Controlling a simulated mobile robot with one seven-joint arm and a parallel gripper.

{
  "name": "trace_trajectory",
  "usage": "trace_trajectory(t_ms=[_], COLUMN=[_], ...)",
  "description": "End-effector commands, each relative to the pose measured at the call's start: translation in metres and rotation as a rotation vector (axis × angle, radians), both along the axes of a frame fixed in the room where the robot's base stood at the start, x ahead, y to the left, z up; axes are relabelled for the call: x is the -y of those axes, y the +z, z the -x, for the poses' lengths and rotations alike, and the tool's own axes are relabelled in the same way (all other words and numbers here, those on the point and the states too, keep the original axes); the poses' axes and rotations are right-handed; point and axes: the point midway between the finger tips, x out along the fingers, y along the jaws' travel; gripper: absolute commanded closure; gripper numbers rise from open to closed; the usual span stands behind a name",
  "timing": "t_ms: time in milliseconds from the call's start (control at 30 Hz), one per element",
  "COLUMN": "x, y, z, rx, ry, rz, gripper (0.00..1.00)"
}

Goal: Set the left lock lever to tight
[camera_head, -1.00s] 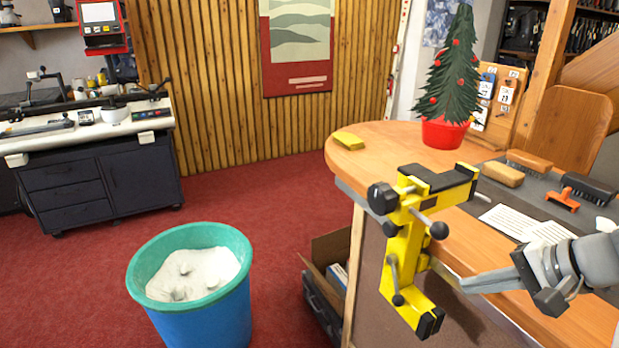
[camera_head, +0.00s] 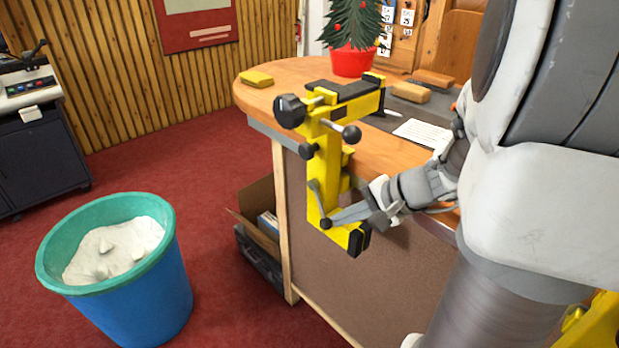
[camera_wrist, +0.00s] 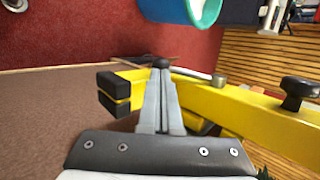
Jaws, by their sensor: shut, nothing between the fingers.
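A yellow clamp-like frame (camera_head: 325,165) is fixed at the edge of the wooden bench. On its lower part is a thin grey lever (camera_head: 316,197) with a black ball knob (camera_head: 326,223), hanging down and slightly right. The lever also shows in the wrist view (camera_wrist: 192,73), with its knob (camera_wrist: 161,63) beyond my fingertips. A second lever with a black ball (camera_head: 351,135) sits higher up. My gripper (camera_head: 337,217) is shut and empty, its tips right at the lower knob; whether they touch cannot be told. Which lever is the left lock lever carries no visible label.
A blue bin (camera_head: 140,290) with a green rim stands on the red carpet at left. An open cardboard box (camera_head: 257,225) is under the bench. Brushes (camera_head: 408,92), a yellow block (camera_head: 256,79) and a small tree (camera_head: 352,40) stand on the bench. Another yellow part shows at lower right.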

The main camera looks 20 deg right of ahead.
Motion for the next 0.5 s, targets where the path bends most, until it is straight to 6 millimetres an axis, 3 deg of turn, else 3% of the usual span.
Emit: trace_trajectory(t_ms=[500], x=[-0.0041], y=[-0.007], z=[-0.006], rx=[0.001], ry=[0.0], rz=[0.001], gripper=[1.0])
